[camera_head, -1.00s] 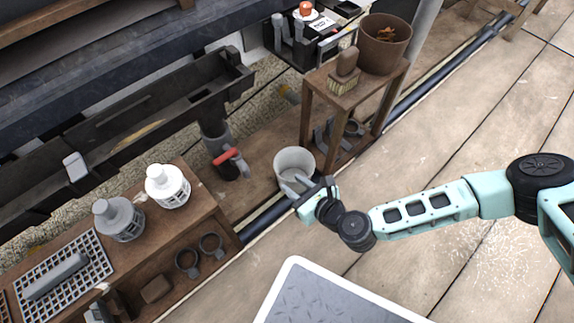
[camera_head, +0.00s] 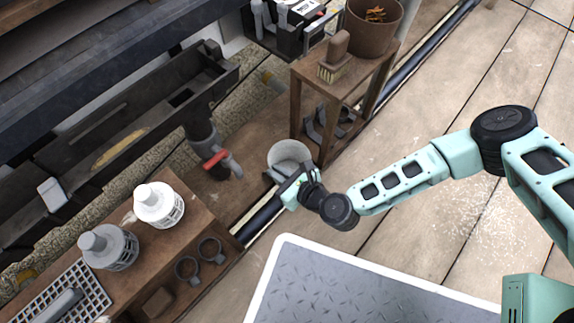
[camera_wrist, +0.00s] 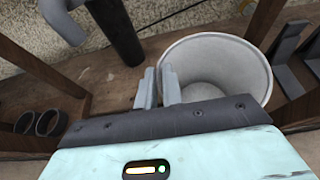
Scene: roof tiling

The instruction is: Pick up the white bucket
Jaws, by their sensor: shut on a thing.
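The white bucket (camera_head: 290,155) stands upright on the brown ledge, between the low wooden shelf and the small wooden stand. My gripper (camera_head: 281,175) reaches it from the front in the head view. In the wrist view the bucket (camera_wrist: 215,65) is open-topped and looks empty. My gripper (camera_wrist: 158,87) is shut on the bucket's near left wall, with the two fingers close together at the rim. The lower part of the bucket is hidden behind my gripper.
The wooden stand (camera_head: 297,104) with a brush (camera_head: 336,58) and a brown pot (camera_head: 372,28) is close on the right. A downpipe with a red-handled tap (camera_head: 215,158) is on the left. White and grey slotted fittings (camera_head: 158,204) stand on the low shelf.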

